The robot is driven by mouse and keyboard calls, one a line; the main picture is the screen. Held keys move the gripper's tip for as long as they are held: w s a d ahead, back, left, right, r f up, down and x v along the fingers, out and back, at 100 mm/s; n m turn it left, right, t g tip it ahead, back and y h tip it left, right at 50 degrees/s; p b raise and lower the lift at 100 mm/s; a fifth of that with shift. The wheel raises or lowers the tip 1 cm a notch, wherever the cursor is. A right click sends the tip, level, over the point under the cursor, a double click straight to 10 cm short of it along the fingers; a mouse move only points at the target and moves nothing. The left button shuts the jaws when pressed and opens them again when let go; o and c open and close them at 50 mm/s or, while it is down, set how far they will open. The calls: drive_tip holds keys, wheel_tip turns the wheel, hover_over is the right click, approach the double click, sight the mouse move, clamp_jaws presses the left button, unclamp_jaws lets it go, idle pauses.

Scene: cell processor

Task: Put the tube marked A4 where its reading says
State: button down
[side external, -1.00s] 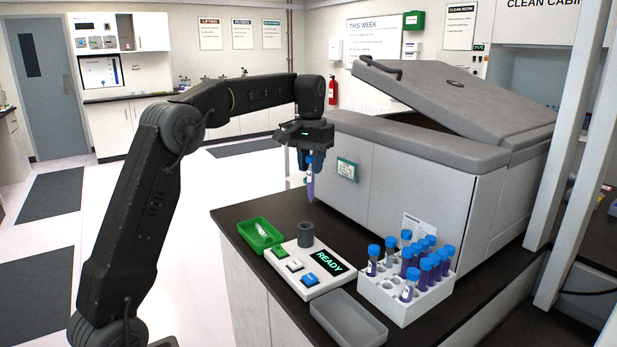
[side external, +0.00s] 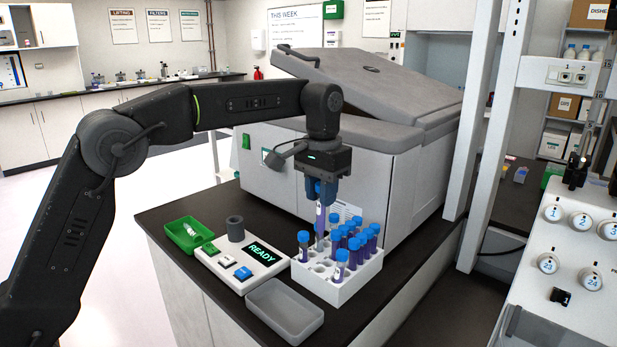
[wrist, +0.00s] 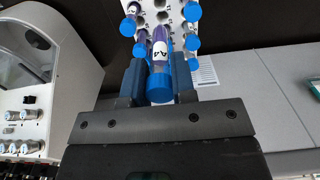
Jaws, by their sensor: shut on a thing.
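My gripper (side external: 321,192) is shut on a blue-capped tube (side external: 320,218) with purple contents. In the wrist view, the held tube's label (wrist: 162,55) reads A4, and its blue cap (wrist: 160,88) sits between the two fingers (wrist: 160,80). The tube is upright over the back left of the white rack (side external: 335,293). I cannot tell whether its lower end is inside a hole. Several other blue-capped tubes (side external: 341,265) stand in the rack. The reader (side external: 233,272) left of the rack shows READY on its display (side external: 262,253) and has a grey round holder (side external: 235,228).
A green tray (side external: 183,240) stands left of the reader. An empty grey tray (side external: 285,311) lies in front of it. The large grey machine (side external: 400,180) with a raised lid stands behind the rack. White shelf posts (side external: 480,130) stand to the right.

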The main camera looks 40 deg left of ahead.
sight(321, 230)
drive_tip(key=shift+f, duration=1.55)
drive_tip(key=shift+f, duration=2.1)
drive_tip(key=shift+f, duration=0.2)
drive_tip(key=shift+f, duration=0.35)
drive_tip(key=shift+f, duration=0.15)
drive_tip(key=shift+f, duration=1.9)
drive_tip(key=shift+f, duration=0.3)
drive_tip(key=c, duration=0.9)
unclamp_jaws()
